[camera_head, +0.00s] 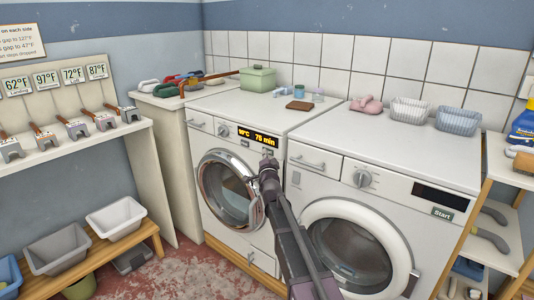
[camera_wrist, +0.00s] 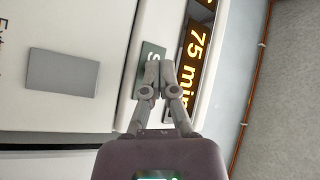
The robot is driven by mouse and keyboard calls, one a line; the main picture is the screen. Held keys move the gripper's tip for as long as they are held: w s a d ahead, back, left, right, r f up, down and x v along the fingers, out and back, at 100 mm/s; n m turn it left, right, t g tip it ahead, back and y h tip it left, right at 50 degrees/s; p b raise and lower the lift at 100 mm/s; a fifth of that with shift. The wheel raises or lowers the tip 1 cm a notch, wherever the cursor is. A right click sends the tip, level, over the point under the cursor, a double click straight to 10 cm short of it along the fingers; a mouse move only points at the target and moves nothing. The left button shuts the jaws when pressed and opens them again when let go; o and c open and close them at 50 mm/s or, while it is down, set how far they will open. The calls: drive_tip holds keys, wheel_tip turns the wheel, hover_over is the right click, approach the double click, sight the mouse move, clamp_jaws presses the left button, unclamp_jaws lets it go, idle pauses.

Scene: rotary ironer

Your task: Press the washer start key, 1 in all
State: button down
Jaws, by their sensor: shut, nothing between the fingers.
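The left front-loading machine (camera_head: 206,117) has a lit orange display (camera_head: 258,135), which reads 75 min in the wrist view (camera_wrist: 198,58). Its dark green start key, marked with an S in the wrist view (camera_wrist: 152,50), sits beside the display, partly hidden by my fingers. My gripper (camera_head: 268,163) is shut and empty, with its fingertips over that key in the wrist view (camera_wrist: 159,66). I cannot tell if they touch it. The right front-loading machine (camera_head: 325,187) has a dark display (camera_head: 440,196) and a key labelled Start (camera_head: 442,213).
A blank grey key (camera_wrist: 62,72) sits on the panel away from my fingers. Round doors (camera_head: 228,188) and (camera_head: 352,252) face the floor area. A green box (camera_head: 258,79) and baskets (camera_head: 409,110) stand on top. A shelf (camera_head: 497,160) flanks the right.

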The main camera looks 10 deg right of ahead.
drive_tip(key=shift+s+a, duration=0.1)
drive_tip(key=shift+s, duration=0.05)
drive_tip(key=shift+s+a, duration=0.45)
